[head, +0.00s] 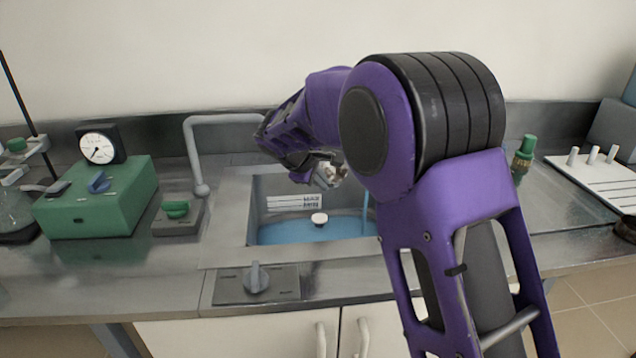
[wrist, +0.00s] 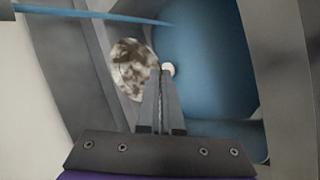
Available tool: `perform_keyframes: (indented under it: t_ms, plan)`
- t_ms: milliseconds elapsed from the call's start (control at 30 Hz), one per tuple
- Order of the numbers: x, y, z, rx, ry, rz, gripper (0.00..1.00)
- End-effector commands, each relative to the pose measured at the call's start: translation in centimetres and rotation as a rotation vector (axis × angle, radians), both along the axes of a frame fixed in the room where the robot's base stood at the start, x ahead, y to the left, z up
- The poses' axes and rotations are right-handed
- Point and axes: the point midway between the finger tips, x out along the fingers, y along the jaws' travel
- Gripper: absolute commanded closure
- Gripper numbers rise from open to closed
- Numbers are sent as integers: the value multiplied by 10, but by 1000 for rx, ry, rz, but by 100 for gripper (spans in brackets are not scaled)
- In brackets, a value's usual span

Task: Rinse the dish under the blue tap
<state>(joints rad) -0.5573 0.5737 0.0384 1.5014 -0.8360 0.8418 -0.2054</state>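My gripper (head: 318,170) is above the sink, with its fingers close together. In the wrist view its fingertips (wrist: 161,75) meet at the right rim of a small round dish (wrist: 130,66), whitish with brown blotches. The dish (head: 331,174) shows small and partly covered in the head view. A thin blue water stream (head: 365,212) falls into the sink; in the wrist view the stream (wrist: 95,14) passes beyond the dish, apparently apart from it. A grey bent spout (head: 215,119) runs behind my arm, its end hidden.
The sink (head: 250,205) holds blue water and a white plug or knob (head: 320,218). A green knob (head: 175,209) is left of it, a grey knob (head: 257,278) in front. A green box with a dial (head: 95,200) stands left. A green-topped fitting (head: 524,155) and white rack (head: 600,180) stand right.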

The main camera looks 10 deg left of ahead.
Motion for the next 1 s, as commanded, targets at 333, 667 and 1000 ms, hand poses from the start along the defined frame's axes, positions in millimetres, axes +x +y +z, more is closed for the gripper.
perform_keyframes:
  t_ms: [333,667,1000]
  plan:
    - [26,-25,-4,0,0,-3,100]
    - [49,-48,-9,0,0,-2,100]
    - [72,-70,-14,0,1,-1,100]
